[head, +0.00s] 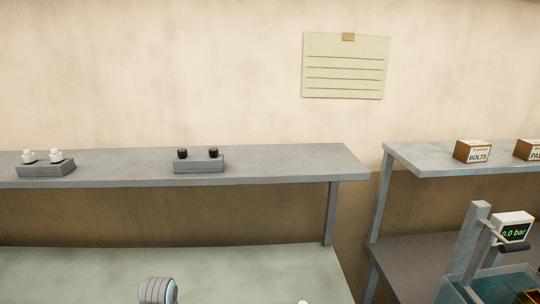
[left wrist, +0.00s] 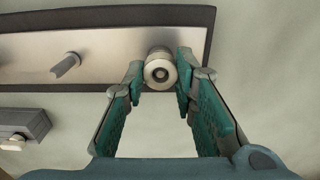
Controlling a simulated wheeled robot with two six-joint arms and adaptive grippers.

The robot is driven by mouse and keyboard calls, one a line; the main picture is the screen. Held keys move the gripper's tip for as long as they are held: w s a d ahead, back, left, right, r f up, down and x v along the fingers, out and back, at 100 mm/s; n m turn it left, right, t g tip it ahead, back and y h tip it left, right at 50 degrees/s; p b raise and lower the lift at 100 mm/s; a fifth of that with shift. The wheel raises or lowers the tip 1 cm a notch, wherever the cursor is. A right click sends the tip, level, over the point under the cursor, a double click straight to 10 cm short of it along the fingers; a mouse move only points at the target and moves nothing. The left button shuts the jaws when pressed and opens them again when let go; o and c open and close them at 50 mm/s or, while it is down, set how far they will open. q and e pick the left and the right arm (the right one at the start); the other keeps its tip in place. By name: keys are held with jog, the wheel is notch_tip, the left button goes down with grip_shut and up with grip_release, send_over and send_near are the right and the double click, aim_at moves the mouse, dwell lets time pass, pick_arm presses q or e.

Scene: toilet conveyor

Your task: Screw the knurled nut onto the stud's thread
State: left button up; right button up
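In the left wrist view, my left gripper (left wrist: 160,75) has its two green-padded fingers on either side of a pale round knurled nut (left wrist: 153,78). The pads appear to touch its sides, so it looks shut on the nut. The nut is seen end-on in front of a metal plate (left wrist: 110,57). A bare grey stud (left wrist: 66,64) sticks out of the plate further left. My right gripper shows in neither view.
A dark block (left wrist: 25,124) lies left of the fingers. In the head view, a long shelf (head: 270,160) carries a block with white knobs (head: 45,169) and one with black knobs (head: 198,165). A bolts box (head: 473,152) and a pressure display (head: 513,230) are at right.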

pick_arm(q)
grip_shut()
jog(key=shift+r+m+p, duration=0.1)
jog(key=shift+m+p, duration=0.45)
jog(key=shift+m, duration=0.15)
jog(key=m, duration=0.3)
jog(key=shift+m, duration=0.4)
jog(key=m, duration=0.5)
jog(key=shift+m, duration=0.9)
jog(key=m, duration=0.3)
jog(key=shift+m, duration=0.3)
